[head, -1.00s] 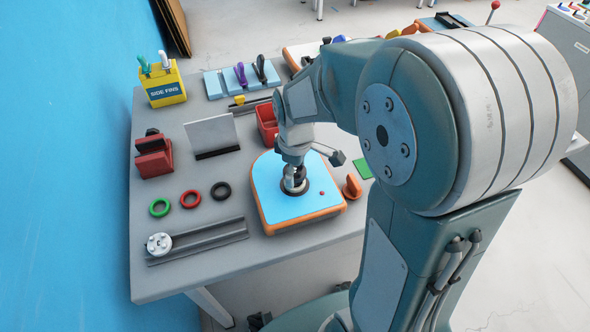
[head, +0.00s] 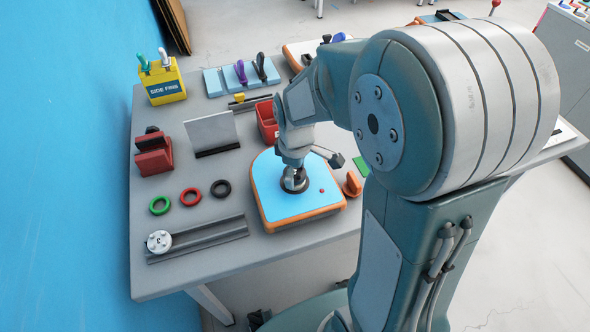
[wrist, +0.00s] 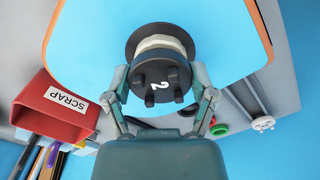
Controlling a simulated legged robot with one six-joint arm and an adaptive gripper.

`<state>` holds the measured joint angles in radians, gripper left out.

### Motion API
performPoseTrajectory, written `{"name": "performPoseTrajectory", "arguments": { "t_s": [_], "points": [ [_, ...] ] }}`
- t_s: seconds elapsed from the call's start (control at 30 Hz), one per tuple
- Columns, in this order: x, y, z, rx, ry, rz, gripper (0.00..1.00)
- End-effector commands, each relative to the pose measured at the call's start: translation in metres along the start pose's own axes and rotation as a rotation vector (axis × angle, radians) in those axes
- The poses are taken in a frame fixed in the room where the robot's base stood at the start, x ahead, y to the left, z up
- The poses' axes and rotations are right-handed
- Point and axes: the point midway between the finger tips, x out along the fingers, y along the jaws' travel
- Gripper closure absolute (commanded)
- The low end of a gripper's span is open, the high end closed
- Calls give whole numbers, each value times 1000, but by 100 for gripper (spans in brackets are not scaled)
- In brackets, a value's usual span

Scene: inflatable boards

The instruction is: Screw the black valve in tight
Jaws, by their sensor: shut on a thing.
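The black valve (wrist: 158,80) has a "2" on its top and stands in the blue board with the orange edge (head: 305,202). It shows at the centre of the wrist view, above a white ring and a wider black ring. My gripper (wrist: 160,98) has one finger on each side of the valve and is shut on it. In the head view my gripper (head: 295,175) points down onto the board, and the valve is mostly hidden under it. How deep the valve sits in its seat cannot be told.
A red SCRAP bin (wrist: 62,104) stands close beside the board. Green (head: 159,206), red (head: 190,198) and black (head: 221,190) rings lie to the left. A rail with a white disc (head: 159,242) lies in front. An orange fin-like piece (head: 352,184) is at the right.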

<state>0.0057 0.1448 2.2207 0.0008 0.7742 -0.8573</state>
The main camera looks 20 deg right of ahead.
Motion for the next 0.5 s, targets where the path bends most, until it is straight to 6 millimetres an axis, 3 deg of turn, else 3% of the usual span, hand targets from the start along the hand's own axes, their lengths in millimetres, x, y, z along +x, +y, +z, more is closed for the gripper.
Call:
{"name": "performPoseTrajectory", "arguments": {
  "t_s": [0.23,0.27,0.3,0.5],
  "points": [
    [6,0,0,0,-1,-1,70],
    [5,0,0,0,0,0,13],
    [5,0,0,0,0,0,0],
    [5,0,0,0,0,0,0]
  ]
}}
